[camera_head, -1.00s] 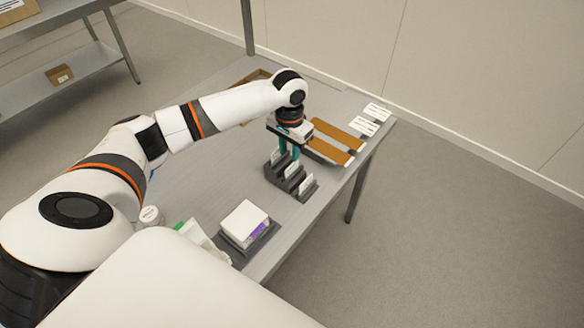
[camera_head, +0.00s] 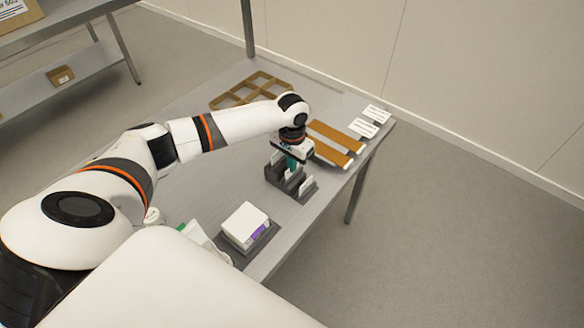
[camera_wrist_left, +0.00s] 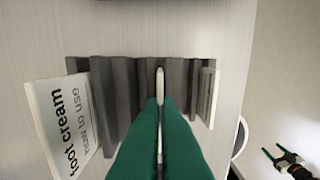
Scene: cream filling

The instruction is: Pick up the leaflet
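A dark grey slotted rack (camera_head: 279,184) on the table holds thin white leaflets upright. In the left wrist view the rack (camera_wrist_left: 118,90) lies under my left gripper. A leaflet (camera_wrist_left: 160,82) stands edge-on in a middle slot, between the green fingertips of my left gripper (camera_wrist_left: 160,103), which are closed on it. In the head view the left gripper (camera_head: 291,164) is down at the rack. A leaflet printed "foot cream how to use" (camera_wrist_left: 62,125) leans at the left end. Another leaflet (camera_wrist_left: 208,97) stands at the right end. My right gripper (camera_wrist_left: 271,153) is open and empty, away from the table.
A white box (camera_head: 243,222) sits on a dark tray near the table's front edge. Brown strips (camera_head: 335,143) and white printed cards (camera_head: 369,121) lie beyond the rack. A brown divided tray (camera_head: 250,90) is at the back.

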